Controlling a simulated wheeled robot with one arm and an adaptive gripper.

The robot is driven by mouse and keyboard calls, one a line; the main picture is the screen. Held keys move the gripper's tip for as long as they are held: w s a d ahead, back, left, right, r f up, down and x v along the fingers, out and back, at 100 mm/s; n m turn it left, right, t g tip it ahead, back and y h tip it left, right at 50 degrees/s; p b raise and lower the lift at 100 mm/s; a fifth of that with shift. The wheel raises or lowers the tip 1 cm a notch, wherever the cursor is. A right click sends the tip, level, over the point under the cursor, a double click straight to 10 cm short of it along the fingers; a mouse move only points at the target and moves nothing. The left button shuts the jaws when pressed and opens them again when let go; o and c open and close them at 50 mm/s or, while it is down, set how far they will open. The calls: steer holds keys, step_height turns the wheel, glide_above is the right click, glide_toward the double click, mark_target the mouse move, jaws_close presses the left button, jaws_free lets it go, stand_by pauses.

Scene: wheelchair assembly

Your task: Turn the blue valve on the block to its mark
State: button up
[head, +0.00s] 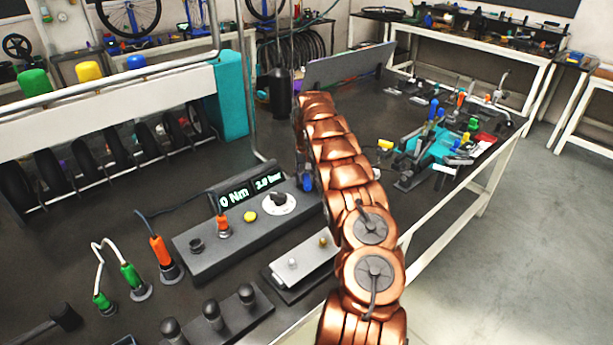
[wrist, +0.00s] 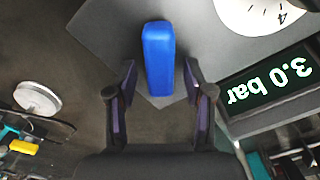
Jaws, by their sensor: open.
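The blue valve (wrist: 158,55) shows in the wrist view as an upright, rounded blue handle over the grey block (wrist: 105,30). My gripper (wrist: 160,78) is open, with one dark finger on each side of the handle. Whether either finger touches it I cannot tell. In the head view, a small blue piece, apparently the valve (head: 307,183), shows at the right end of the dark grey block (head: 225,240), partly hidden by my copper arm. The mark cannot be made out in either view.
The block carries a white dial (head: 279,203), a yellow button (head: 250,216) and a display (head: 250,191) reading 0 Nm and about 3.0 bar. A metal-topped box (head: 306,262) stands in front. Orange and green plugs (head: 165,258) stand left. Tools (head: 440,140) lie on the right.

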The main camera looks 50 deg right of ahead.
jaws_close()
stand_by(0.4)
